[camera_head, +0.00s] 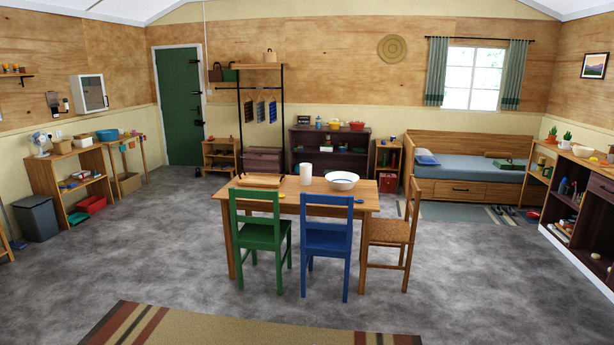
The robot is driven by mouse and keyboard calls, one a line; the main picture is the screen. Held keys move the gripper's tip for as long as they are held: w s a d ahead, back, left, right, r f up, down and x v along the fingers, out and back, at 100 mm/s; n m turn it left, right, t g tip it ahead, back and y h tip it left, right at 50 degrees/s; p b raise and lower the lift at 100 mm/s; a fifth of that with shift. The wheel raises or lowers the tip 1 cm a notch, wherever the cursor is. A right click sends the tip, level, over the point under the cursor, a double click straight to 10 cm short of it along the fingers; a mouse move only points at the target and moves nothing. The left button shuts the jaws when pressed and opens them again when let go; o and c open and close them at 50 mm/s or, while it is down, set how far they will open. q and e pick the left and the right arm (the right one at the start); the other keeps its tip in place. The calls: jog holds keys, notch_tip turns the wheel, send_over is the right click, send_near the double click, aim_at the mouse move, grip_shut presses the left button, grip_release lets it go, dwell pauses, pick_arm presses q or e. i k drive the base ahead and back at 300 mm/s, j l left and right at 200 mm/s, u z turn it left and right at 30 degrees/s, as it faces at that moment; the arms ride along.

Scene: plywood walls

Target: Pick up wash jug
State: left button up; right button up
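No thing in view shows clearly as a wash jug. A white upright cylinder (306,174) stands on the wooden table (280,194) in the middle of the room; I cannot tell whether it is a jug, and no handle can be made out. A white bowl (342,179) with a dark rim sits to its right on the same table. Neither of my grippers is in view.
A green chair (260,232), a blue chair (326,240) and a wooden chair (393,235) stand around the table. A striped rug (240,331) lies in front. Shelves (75,180) line the left wall and a dark cabinet (577,212) the right.

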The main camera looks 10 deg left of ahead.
aim_at(305, 169)
jog(key=i+j, duration=0.1)
jog(key=i, duration=0.55)
jog(key=i+j, duration=0.1)
jog(key=i, duration=0.6)
jog(key=i+j, duration=0.1)
jog(key=i, duration=0.55)
jog(key=i+z, duration=0.1)
jog(key=i, duration=0.6)
jog(key=i+j, duration=0.2)
jog(key=i, duration=0.45)
jog(key=z, duration=0.45)
jog(key=j+z, duration=0.4)
jog(key=j, duration=0.15)
jog(key=j+z, duration=0.45)
jog(key=j, duration=0.4)
jog(key=k+j+z, duration=0.1)
jog(key=j, duration=0.35)
jog(key=k+j+z, duration=0.1)
jog(key=j, duration=0.3)
jog(key=k+j, duration=0.1)
jog(key=j, duration=0.35)
jog(key=j+z, duration=0.1)
jog(key=j, duration=0.3)
jog(key=k+j, duration=0.15)
jog(key=j, duration=0.25)
jog(key=z, duration=0.05)
